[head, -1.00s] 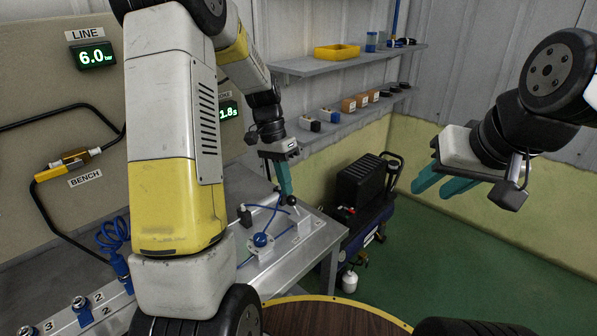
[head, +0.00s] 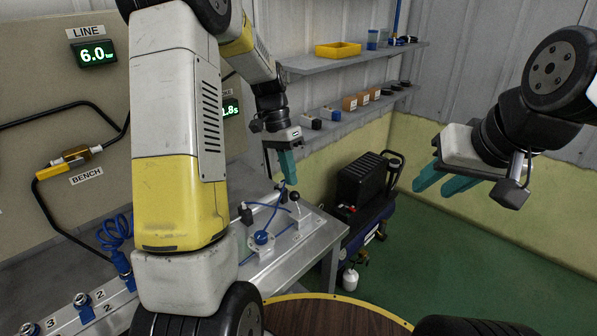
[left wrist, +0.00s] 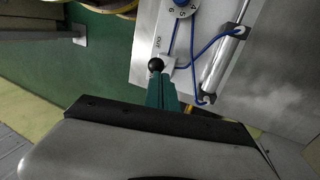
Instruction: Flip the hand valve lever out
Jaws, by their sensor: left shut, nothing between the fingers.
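The hand valve lever with its round black knob (head: 295,196) stands on a plate near the right end of the metal bench. In the left wrist view the knob (left wrist: 156,64) is just beyond my fingertips, beside a small label that looks like OUT. My left gripper (head: 289,182) is shut and empty, pointing down just above and behind the knob. Its teal fingers also show in the left wrist view (left wrist: 162,92); whether they touch the knob is unclear. My right gripper (head: 436,178) is open and empty, in the air at the right, away from the bench.
A blue round dial (head: 261,237) sits left of the lever, with blue tubes near it. A silver cylinder (left wrist: 223,65) lies beside the lever in the wrist view. A black and blue compressor (head: 365,190) stands beyond the bench. Shelves (head: 350,60) hang behind. Green floor at right is clear.

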